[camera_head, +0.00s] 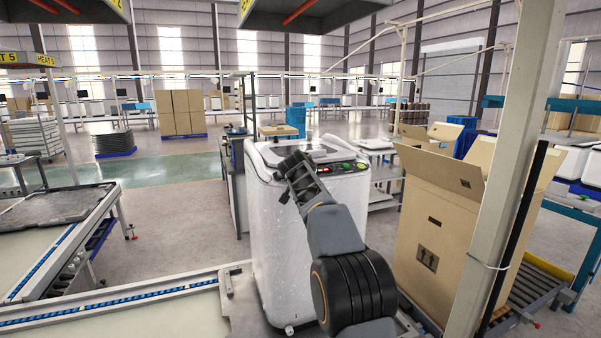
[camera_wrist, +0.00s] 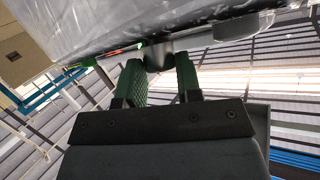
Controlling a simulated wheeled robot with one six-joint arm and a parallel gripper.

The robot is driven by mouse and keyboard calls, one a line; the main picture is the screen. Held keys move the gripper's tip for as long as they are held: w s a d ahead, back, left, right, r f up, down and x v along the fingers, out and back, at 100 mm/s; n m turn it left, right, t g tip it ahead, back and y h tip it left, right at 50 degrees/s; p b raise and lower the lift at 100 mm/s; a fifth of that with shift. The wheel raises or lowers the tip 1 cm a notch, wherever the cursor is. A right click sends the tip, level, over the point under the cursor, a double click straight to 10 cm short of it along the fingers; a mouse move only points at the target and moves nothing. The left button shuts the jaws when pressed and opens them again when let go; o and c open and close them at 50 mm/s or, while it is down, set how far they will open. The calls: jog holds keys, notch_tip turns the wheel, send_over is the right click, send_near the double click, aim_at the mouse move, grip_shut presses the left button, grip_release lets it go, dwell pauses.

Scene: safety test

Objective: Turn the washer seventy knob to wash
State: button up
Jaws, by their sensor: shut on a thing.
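The white washer (camera_head: 285,240) stands upright in the middle of the head view, with a control panel along its top front edge. A lit green display (camera_head: 345,166) shows on the panel. In the wrist view my gripper (camera_wrist: 161,76) has its two green-padded fingers on either side of a grey round knob (camera_wrist: 158,55), shut on it. In the head view my dark gripper (camera_head: 288,165) reaches the panel's left part and hides the knobs. The knob's setting is not readable.
A tall open cardboard box (camera_head: 435,235) stands right of the washer on a roller conveyor, beside a pale post (camera_head: 505,170). A conveyor table (camera_head: 90,220) lies to the left. Open floor shows behind the washer on the left.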

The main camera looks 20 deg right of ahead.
jog(key=shift+d+r+n+t+y+p, duration=0.1)
jog(key=shift+r+n+t+y+p, duration=0.1)
jog(key=shift+n+y+p, duration=0.2)
jog(key=shift+r+n+t+y+p, duration=0.1)
jog(key=shift+n+t+y+p, duration=0.15)
jog(key=shift+n+p, duration=0.25)
jog(key=shift+y, duration=0.25)
jog(key=shift+f+n+y+p, duration=0.2)
jog(key=shift+n+y+p, duration=0.1)
jog(key=shift+n+p, duration=0.15)
jog(key=o, duration=0.9)
jog(key=shift+f, duration=0.1)
jog(key=b+v, duration=0.6)
jog(key=v, duration=0.8)
jog(key=shift+f, duration=0.15)
